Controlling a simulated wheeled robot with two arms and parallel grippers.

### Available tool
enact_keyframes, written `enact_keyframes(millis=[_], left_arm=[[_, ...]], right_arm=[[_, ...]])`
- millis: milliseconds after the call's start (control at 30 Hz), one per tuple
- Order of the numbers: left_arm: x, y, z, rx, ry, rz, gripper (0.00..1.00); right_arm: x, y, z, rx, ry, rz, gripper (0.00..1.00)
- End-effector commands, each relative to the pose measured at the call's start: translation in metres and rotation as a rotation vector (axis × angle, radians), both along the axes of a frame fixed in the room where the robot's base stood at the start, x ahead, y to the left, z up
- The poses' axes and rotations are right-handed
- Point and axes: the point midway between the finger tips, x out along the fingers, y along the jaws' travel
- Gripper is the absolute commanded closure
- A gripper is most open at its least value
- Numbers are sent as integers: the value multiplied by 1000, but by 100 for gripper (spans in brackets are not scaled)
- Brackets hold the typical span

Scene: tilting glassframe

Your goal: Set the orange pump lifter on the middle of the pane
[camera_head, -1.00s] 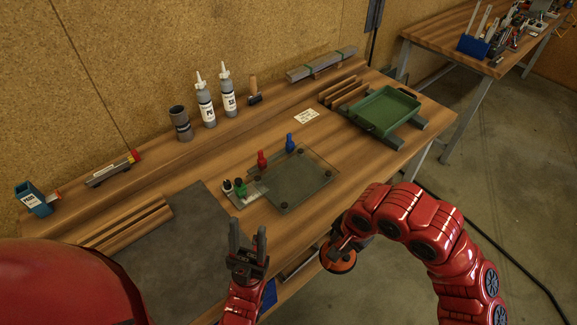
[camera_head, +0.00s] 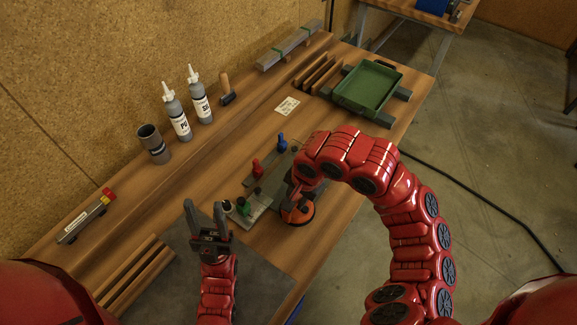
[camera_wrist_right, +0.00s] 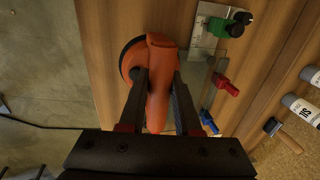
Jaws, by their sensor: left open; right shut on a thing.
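The orange pump lifter (camera_head: 298,209) is a round disc with an orange handle. In the right wrist view its handle (camera_wrist_right: 160,60) sits between the fingers of my right gripper (camera_wrist_right: 159,80), which is shut on it. In the head view my right arm hides those fingers. The grey glass pane (camera_head: 272,186) is largely hidden behind my right arm. The lifter shows at the pane's near edge; whether it touches anything below is unclear. My left gripper (camera_head: 204,208) is open and empty, left of the lifter.
A red clamp (camera_head: 257,168), a blue clamp (camera_head: 282,142) and a green clamp (camera_head: 243,206) stand along the pane's side. A green tray (camera_head: 368,88) is at the far right.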

Motion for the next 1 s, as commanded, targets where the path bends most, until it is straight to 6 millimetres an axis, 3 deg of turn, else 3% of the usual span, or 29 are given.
enact_keyframes(millis=[433, 600, 833, 1000], left_arm=[[0, 0, -5, 0, 0, 0, 50], [0, 0, -6, 0, 0, 0, 50], [0, 0, -4, 0, 0, 0, 50], [0, 0, 13, 0, 0, 0, 50]], right_arm=[[96, 7, -7, 8, -2, -2, 100], [124, 7, -9, 7, -3, -3, 100], [135, 7, -13, 0, 2, 1, 100], [134, 7, -29, -3, 3, 2, 100]])
